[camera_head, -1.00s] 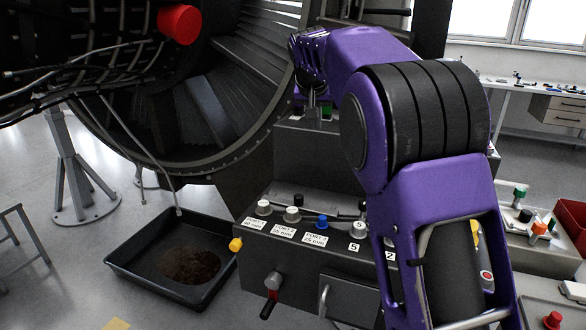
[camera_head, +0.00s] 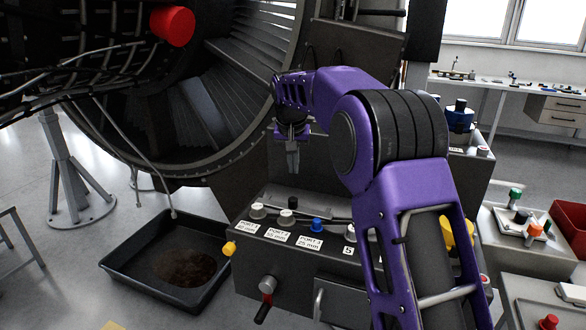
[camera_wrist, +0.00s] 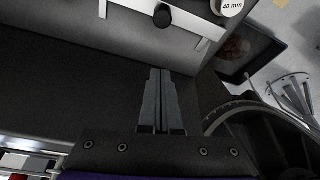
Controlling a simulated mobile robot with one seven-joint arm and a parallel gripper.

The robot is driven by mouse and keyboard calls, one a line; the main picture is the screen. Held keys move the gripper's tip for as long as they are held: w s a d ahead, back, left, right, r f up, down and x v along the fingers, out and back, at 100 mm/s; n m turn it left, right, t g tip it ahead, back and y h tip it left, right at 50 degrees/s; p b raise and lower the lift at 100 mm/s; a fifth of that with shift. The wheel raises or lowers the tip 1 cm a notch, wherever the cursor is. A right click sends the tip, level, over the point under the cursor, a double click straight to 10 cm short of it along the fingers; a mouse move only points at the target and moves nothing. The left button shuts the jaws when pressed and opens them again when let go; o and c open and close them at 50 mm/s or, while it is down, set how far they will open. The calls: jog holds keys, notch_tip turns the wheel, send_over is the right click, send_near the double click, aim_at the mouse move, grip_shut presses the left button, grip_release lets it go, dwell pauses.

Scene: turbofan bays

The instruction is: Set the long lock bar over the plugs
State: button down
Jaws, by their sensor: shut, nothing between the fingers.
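In the head view, plugs with white knobs (camera_head: 257,211) (camera_head: 286,216) and a blue knob (camera_head: 317,224) stand in a row on the grey console behind port labels. A further white-knobbed one (camera_head: 350,232) is partly behind my arm. Behind the row lies a light bar with a black knob (camera_head: 293,202), which looks like the lock bar. The wrist view shows the bar (camera_wrist: 140,8) and its black knob (camera_wrist: 162,16) ahead of my fingertips, and a plug marked 40 mm (camera_wrist: 230,6). My gripper (camera_head: 292,174) is shut and empty, pointing down above and behind the bar, apart from it.
The console's dark upright back (camera_head: 325,180) stands close behind my gripper. The large engine casing (camera_head: 225,90) curves close on the left. A yellow knob (camera_head: 229,248) and a red-collared valve (camera_head: 267,287) project from the console. A black drip tray (camera_head: 120,268) lies on the floor.

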aim_at(290, 198)
jog(key=x, duration=0.8)
jog(key=s, duration=0.2)
jog(key=shift+s+a+r+b, duration=0.15)
jog(key=shift+s+r+b, duration=0.1)
jog(key=shift+r+b, duration=0.15)
jog(key=shift+s+a, duration=0.1)
jog(key=shift+s, duration=0.8)
jog(key=shift+s+a+f+b, duration=0.15)
jog(key=shift+s+b, duration=0.1)
jog(key=shift+s, duration=0.25)
jog(key=shift+s+a+r+b, duration=0.1)
jog(key=shift+s+a+b, duration=0.1)
jog(key=shift+s, duration=0.25)
jog(key=shift+f, duration=0.1)
